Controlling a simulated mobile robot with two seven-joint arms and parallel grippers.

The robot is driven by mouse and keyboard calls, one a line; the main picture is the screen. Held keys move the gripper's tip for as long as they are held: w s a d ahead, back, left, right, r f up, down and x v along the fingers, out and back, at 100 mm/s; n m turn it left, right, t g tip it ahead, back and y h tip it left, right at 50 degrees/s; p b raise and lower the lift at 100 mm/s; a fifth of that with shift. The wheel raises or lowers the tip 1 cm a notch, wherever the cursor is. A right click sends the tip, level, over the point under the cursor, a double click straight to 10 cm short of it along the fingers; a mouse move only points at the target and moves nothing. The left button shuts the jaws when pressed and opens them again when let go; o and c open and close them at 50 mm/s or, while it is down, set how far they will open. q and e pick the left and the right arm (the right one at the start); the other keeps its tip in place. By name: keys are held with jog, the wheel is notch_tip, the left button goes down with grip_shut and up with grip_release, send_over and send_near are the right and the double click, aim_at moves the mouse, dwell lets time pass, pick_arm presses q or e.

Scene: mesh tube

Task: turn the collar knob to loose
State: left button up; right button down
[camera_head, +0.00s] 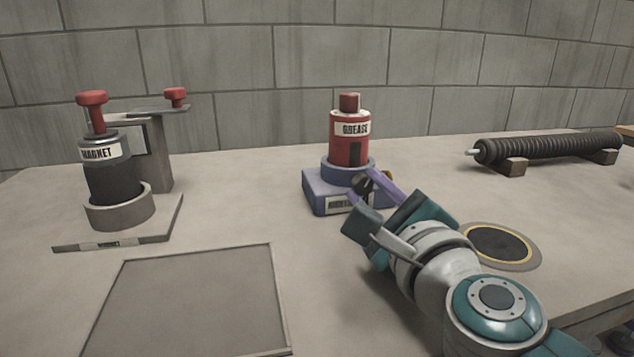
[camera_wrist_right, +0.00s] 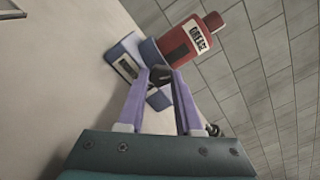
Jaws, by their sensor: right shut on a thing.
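The collar knob (camera_head: 361,184) is small and dark and sits at the front of a blue collar (camera_head: 338,172) on a blue-purple base (camera_head: 316,194). A red bottle labelled GREASE (camera_head: 341,127) stands upright in the collar. My right gripper (camera_head: 371,188) reaches in from the lower right, its purple fingers shut on the knob. In the right wrist view the knob (camera_wrist_right: 160,75) shows between the fingertips, with the red bottle (camera_wrist_right: 187,47) behind. The knob's marking is hidden or too small to read. My left gripper is not in view.
A dark cylinder labelled MAGNET (camera_head: 112,180) with a red handle stands in a grey holder at the left. A ribbed dark tube (camera_head: 550,147) lies on blocks at the back right. A round dark pad (camera_head: 498,245) is right of my arm. A square panel (camera_head: 190,305) lies clear in front.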

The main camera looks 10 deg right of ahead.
jog(key=n+p, duration=0.1)
jog(key=n, duration=0.4)
dwell(0.5)
jog(key=c, duration=0.6)
grip_release()
jog(key=shift+s, duration=0.15)
jog(key=shift+s, duration=0.35)
jog(key=s+p, duration=0.1)
jog(key=s, duration=0.8)
jog(key=shift+d+p, duration=0.15)
jog(key=shift+p, duration=0.25)
